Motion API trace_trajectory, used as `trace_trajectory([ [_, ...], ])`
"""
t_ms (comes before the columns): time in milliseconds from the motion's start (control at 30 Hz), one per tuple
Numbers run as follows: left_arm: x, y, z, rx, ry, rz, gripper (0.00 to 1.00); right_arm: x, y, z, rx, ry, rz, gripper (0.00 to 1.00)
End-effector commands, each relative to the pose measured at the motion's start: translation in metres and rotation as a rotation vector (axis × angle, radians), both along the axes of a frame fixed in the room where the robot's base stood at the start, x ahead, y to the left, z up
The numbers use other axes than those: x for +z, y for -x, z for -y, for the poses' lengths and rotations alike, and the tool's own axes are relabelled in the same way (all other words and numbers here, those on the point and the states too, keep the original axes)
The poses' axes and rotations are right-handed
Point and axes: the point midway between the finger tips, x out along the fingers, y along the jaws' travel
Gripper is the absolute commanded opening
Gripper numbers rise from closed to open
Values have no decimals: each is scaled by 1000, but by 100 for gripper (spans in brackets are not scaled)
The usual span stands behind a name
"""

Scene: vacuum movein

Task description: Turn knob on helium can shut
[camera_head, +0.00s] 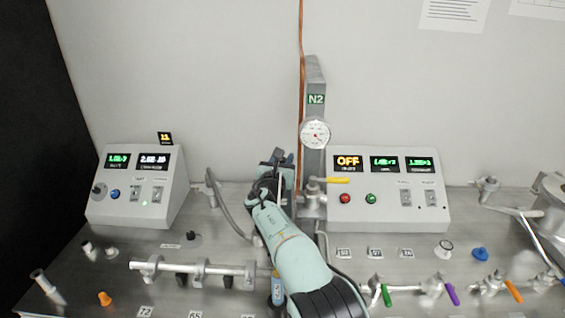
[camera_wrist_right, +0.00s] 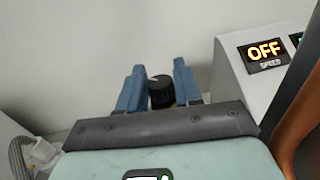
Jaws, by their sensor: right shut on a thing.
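My right arm reaches in from the bottom of the head view, with its gripper (camera_head: 277,163) near the back of the bench, left of the N2 column. In the right wrist view the two blue fingers (camera_wrist_right: 158,82) stand on both sides of a dark round knob (camera_wrist_right: 161,90) and are shut on it. The knob has a small yellowish-green part below its black top. The can under the knob is hidden by the gripper and wrist, so I cannot tell its shape. My left gripper is in neither view.
A control box with an OFF display (camera_head: 387,190) stands just right of the gripper. Another control box (camera_head: 138,187) stands at the left. The N2 column (camera_head: 314,150) carries a gauge (camera_head: 315,133). A valve rail (camera_head: 205,268) and several coloured handles line the bench front.

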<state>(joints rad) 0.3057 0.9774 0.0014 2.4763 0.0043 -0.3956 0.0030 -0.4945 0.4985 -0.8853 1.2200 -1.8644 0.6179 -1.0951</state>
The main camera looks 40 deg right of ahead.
Motion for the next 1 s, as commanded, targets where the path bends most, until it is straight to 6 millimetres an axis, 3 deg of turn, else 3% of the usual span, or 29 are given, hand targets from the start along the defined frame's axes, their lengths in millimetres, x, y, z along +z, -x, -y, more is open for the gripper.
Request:
trace_trajectory([
  [33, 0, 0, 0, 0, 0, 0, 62, 0, 0, 0, 0, -1, -1, 40],
  [67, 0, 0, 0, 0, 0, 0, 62, 0, 0, 0, 0, -1, -1, 50],
  [100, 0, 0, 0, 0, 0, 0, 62, 0, 0, 0, 0, -1, -1, 53],
  [533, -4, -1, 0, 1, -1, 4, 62, 0, 7, -10, 1, -3, 2, 53],
  [1000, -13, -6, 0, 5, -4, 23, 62, -1, 68, -83, 5, -6, 1, 53],
])
